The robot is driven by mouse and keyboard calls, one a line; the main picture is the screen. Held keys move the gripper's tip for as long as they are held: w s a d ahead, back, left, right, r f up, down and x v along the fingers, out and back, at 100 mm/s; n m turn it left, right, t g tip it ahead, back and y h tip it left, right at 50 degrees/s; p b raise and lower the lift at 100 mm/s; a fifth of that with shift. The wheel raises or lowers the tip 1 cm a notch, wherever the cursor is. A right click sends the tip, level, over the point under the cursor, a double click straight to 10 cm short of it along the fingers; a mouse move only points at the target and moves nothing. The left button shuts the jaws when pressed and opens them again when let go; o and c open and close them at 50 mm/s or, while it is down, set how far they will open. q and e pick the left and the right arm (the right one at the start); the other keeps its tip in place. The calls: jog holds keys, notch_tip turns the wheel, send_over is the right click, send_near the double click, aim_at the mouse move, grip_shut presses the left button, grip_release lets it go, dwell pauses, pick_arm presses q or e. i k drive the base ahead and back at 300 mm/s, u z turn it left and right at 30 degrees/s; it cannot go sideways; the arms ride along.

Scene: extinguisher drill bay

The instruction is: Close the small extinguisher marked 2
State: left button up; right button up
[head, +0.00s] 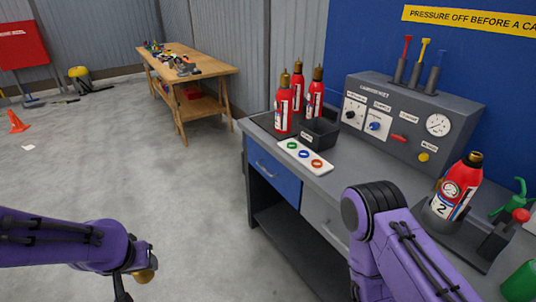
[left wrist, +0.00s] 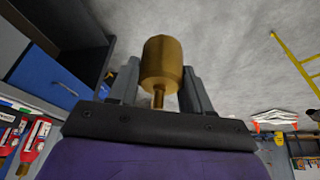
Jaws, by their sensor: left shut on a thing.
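The small red extinguisher marked 2 (head: 456,190) stands tilted in a dark holder (head: 462,237) at the right of the bench. Its neck has a brass-coloured ring with a dark top; I cannot tell more at this size. My left gripper (head: 134,277) is low at the left, over the floor and well away from the bench. It is shut on a brass cap (left wrist: 162,62), a thick cylinder with a thinner stem, which sits between the fingers in the left wrist view. My right gripper is out of view.
A grey control panel (head: 400,118) stands at the back of the bench. Several red extinguishers (head: 284,108) with brass tops are by a black tray (head: 320,134). A white plate with coloured rings (head: 305,157) lies in front. A wooden table (head: 205,70) stands behind; open floor lies left.

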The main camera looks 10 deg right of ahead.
aim_at(461, 182)
jog(key=u, duration=0.2)
jog(key=i, duration=1.4)
jog(key=z, duration=3)
